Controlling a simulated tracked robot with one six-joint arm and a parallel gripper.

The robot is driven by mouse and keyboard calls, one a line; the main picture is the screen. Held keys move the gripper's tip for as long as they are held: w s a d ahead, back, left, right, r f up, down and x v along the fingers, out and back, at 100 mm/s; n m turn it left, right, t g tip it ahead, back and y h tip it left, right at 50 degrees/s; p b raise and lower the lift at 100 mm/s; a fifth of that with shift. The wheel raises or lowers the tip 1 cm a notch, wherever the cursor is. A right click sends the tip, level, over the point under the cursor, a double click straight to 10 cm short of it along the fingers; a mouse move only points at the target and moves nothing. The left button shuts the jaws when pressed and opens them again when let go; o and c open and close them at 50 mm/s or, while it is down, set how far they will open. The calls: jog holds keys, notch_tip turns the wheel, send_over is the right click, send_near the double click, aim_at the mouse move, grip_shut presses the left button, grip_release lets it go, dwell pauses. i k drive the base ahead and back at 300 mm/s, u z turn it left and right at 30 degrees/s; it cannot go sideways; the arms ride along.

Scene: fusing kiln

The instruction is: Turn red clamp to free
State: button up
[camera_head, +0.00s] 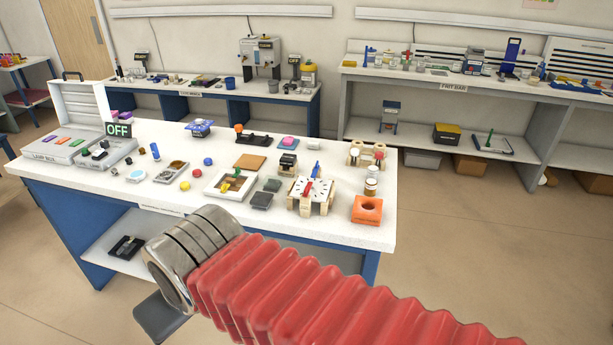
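A red lever (307,189) lies on a white dial plate with dark marks (322,189), on a pale wooden stand towards the right of the white table. A blue lever (317,170) stands beside it at the plate's back edge. A black fixture (259,139) with an orange-red knob stands farther back. I cannot tell for sure which of these is the red clamp, or its setting. My arm's red bellows and chrome cuff cross the foreground. A dark grey part of my gripper (160,318) shows below the cuff, apart from the table; its fingertips cannot be made out.
An orange block with a round hole (367,209) and small jars (371,182) stand right of the dial. A framed tray (211,187) is to its left. An OFF sign (118,130) stands at the left.

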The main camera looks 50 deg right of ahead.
aim_at(306, 190)
jog(key=z, duration=0.6)
jog(key=i, duration=0.9)
jog(key=z, duration=0.55)
